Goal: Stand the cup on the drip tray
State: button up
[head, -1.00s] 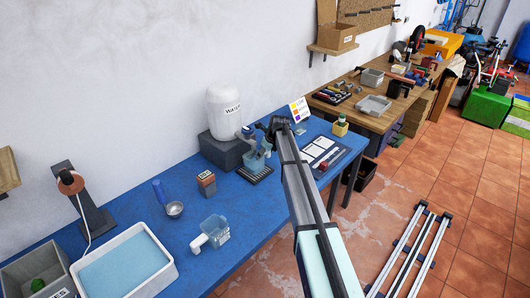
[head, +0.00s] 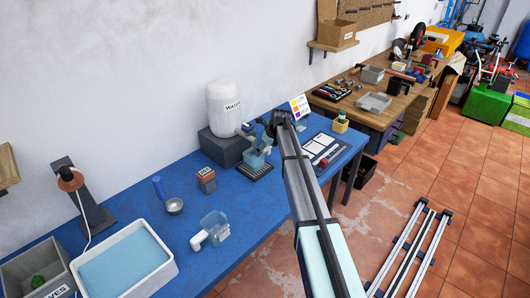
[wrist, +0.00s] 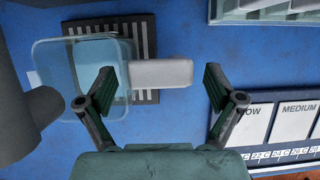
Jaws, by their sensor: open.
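The cup (wrist: 84,78) is clear pale blue with a white handle (wrist: 161,73). In the wrist view it looks upright, its base over the black slotted drip tray (wrist: 146,38) and its rim reaching past the tray's left edge. In the head view the cup (head: 254,159) appears on the tray (head: 256,173), in front of the water tank. My gripper (wrist: 160,76) is open, with one finger on each side of the handle and gaps to the handle. In the head view my gripper (head: 274,124) is beside the cup; its fingers are hard to make out.
A white water tank (head: 223,103) stands on a grey block (head: 221,148) behind the tray. A similar jug (head: 213,228), a small block (head: 206,181) and a metal scoop (head: 174,206) stand to the left. A chart board (head: 320,149) lies to the right.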

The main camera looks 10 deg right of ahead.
jog(key=b+v, duration=0.2)
jog(key=v, duration=0.8)
jog(key=shift+r, duration=0.3)
